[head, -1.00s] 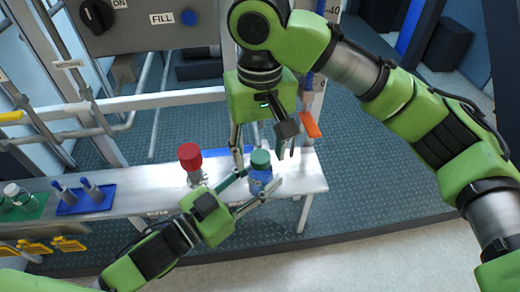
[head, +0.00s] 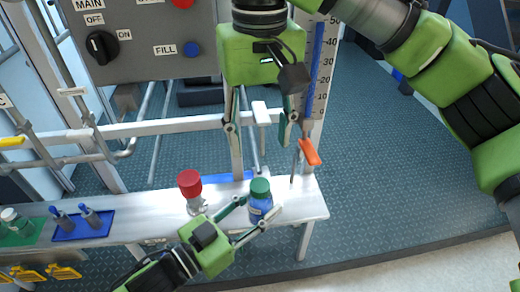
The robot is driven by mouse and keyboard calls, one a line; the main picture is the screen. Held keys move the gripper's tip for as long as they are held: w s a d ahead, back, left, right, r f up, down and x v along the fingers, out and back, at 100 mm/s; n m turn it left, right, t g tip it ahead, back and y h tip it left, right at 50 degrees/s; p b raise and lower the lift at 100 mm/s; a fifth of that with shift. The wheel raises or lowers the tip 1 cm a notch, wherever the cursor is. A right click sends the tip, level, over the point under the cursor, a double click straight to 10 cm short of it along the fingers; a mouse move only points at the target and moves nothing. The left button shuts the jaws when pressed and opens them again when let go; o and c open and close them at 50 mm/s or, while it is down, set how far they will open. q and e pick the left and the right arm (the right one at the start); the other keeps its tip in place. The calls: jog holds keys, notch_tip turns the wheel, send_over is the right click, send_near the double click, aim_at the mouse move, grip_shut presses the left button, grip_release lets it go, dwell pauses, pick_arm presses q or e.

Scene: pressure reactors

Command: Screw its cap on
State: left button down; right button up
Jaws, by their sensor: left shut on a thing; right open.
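A red-topped fitting (head: 190,184) stands left of the bottle on the bench (head: 140,219). An orange lever (head: 309,152) hangs below the level gauge (head: 316,75) at right. A blue tray (head: 83,228) and a green tray (head: 22,236) lie further left. A control panel (head: 140,50) is behind.

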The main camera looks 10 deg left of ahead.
jog(key=shift+r, duration=0.3)
jog(key=shift+w, duration=0.1)
dwell(0.3)
